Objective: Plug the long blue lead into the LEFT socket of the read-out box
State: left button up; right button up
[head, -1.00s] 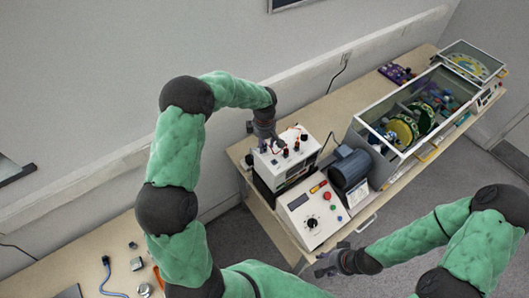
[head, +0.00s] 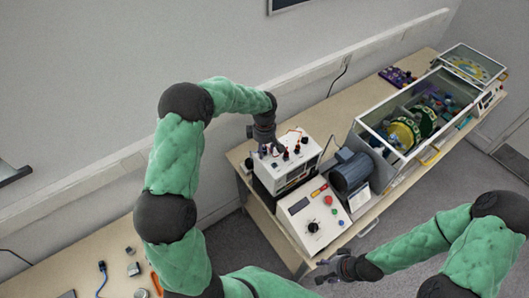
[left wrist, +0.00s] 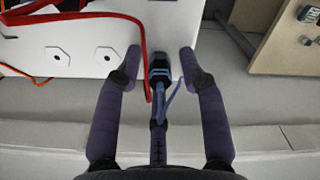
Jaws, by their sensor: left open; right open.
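The read-out box, a white box (head: 300,165) with several red and dark plugs on top, stands on the bench below my left gripper (head: 266,148). In the left wrist view, the white face of the box (left wrist: 85,25) shows two hexagonal fittings. My left gripper (left wrist: 160,65) is open there, its fingers on either side of a blue plug (left wrist: 160,76) with a dark end and a thin blue lead. The plug is at the face's edge; whether it is seated in a socket I cannot tell. My right gripper (head: 326,268) is open and empty near the bench's front edge.
A red cable (left wrist: 143,50) hangs close to the left finger. A control box (head: 313,215) with a knob, a grey motor (head: 350,171) and a glazed rig (head: 415,115) fill the bench. Another blue cable (head: 103,278) lies on the lower left table.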

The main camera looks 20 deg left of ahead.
aim_at(265, 148)
pick_arm(q)
grip_shut()
jog(key=shift+r, duration=0.25)
dwell(0.3)
jog(key=shift+r, duration=0.15)
jog(key=shift+r+p, duration=0.4)
jog(key=shift+r, duration=1.25)
jog(key=shift+d, duration=0.15)
